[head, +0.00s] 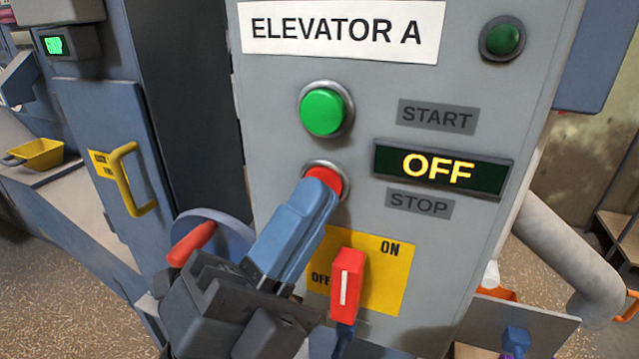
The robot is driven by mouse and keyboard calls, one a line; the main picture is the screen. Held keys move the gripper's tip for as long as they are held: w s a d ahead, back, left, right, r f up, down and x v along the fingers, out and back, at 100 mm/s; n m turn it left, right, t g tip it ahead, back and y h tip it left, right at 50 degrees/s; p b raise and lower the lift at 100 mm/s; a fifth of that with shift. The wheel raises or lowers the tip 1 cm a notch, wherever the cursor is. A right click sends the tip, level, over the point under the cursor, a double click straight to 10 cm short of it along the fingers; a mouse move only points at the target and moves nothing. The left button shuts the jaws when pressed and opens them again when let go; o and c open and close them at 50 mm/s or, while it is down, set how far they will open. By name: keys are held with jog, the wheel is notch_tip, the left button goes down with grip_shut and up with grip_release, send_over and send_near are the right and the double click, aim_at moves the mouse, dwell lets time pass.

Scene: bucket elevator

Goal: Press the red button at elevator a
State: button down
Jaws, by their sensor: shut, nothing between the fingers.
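The grey control panel (270,60) carries the label ELEVATOR A (342,30). The red button (327,178) sits in a metal ring beside the STOP label (420,204). My gripper (322,188) is shut and empty, with its blue fingertips at the red button, covering its lower left part. They appear to touch it, but how far the button is pushed in cannot be told. The display (440,168) reads OFF in yellow.
A green button (322,111) is above, by the START label (437,117). A red rotary switch (347,284) on a yellow ON/OFF plate (388,270) is close to the right of my gripper. A dark green lamp (503,39) is at the upper right. A yellow-handled door (110,150) stands left.

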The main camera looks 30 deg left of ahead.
jog(key=shift+s, duration=0.1)
dwell(0.3)
jog(key=shift+s+d, duration=0.2)
jog(key=shift+s, duration=0.55)
jog(key=shift+h, duration=0.3)
jog(key=s, duration=0.2)
jog(key=s+d+p, duration=0.1)
jog(key=s, duration=0.1)
jog(key=shift+s+d, duration=0.1)
jog(key=shift+s, duration=0.3)
dwell(0.3)
